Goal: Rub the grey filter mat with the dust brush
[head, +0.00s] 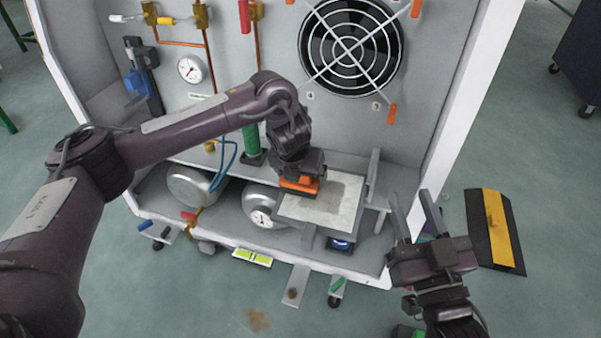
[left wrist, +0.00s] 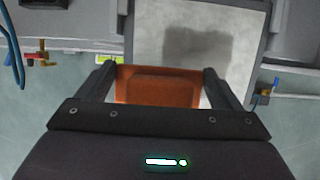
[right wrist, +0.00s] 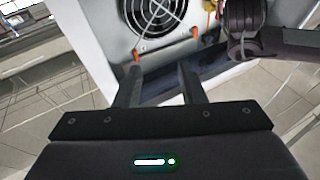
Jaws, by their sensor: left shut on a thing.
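The grey filter mat (head: 338,209) lies in a framed tray on the machine's lower shelf. A darker grey patch shows on its upper part, also in the left wrist view (left wrist: 200,45). My left gripper (head: 300,184) is shut on the orange dust brush (head: 299,186), which fills the space between its fingers in the left wrist view (left wrist: 157,87). The brush is at the mat's left part; its bristles are hidden, so I cannot tell whether they touch. My right gripper (head: 413,215) is open and empty, right of the tray, with its fingers apart in the right wrist view (right wrist: 160,85).
The machine's back wall holds a fan (head: 350,45), a gauge (head: 190,68) and copper pipes. A green cylinder (head: 251,143) and silver tanks (head: 194,184) stand left of the mat. A yellow-black ramp (head: 495,231) lies on the floor at right.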

